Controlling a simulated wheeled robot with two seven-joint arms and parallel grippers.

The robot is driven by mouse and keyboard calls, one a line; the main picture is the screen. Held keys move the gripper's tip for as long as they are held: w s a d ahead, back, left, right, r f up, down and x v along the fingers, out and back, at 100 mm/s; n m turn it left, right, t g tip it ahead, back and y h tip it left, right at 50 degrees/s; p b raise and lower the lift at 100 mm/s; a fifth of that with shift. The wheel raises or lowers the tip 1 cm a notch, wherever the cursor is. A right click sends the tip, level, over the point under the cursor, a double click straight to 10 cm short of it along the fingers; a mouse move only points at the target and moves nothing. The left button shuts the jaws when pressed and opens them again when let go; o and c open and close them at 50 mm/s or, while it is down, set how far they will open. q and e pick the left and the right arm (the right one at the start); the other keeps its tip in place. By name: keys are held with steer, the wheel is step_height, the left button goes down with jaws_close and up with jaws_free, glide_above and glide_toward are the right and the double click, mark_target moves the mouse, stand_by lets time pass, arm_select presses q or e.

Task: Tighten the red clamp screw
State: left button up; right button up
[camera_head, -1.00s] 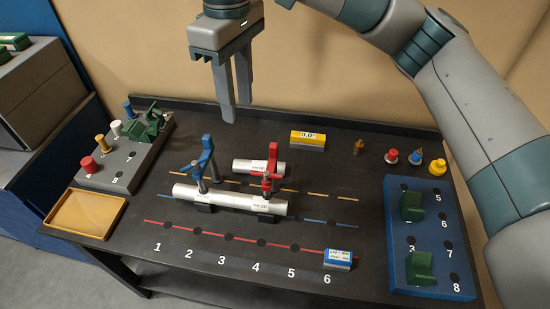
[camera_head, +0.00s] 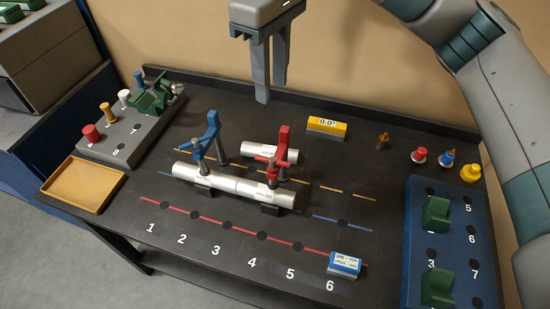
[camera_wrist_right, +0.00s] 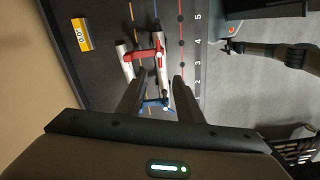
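The red clamp (camera_head: 279,155), with its red screw handle, stands over the right part of the front silver pipe (camera_head: 236,186). It also shows in the wrist view (camera_wrist_right: 143,54). The blue clamp (camera_head: 207,138) stands further left on the same pipe. A shorter silver pipe (camera_head: 254,148) lies behind. My right gripper (camera_head: 271,86) hangs above and behind the clamps, open and empty, clear of them. Its two fingers stand apart in the wrist view (camera_wrist_right: 156,90). My left gripper is outside the head view; a dark arm enters the wrist view at right, its fingers unclear.
A yellow display block (camera_head: 326,128) stands at the back. A blue-white block (camera_head: 344,264) sits near number 6. A blue rack (camera_head: 418,230) is at right, a grey rack (camera_head: 114,150) and yellow tray (camera_head: 82,185) at left. Small coloured pieces stand at back right.

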step_height(320, 180, down, 3)
steer(key=shift+w+f+b, duration=0.1)
steer(key=shift+b, duration=1)
steer(key=shift+d, duration=0.1)
steer(key=p, duration=0.7)
glide_toward(273, 159)
step_height(273, 159, down, 7)
steer(key=shift+f, duration=0.55)
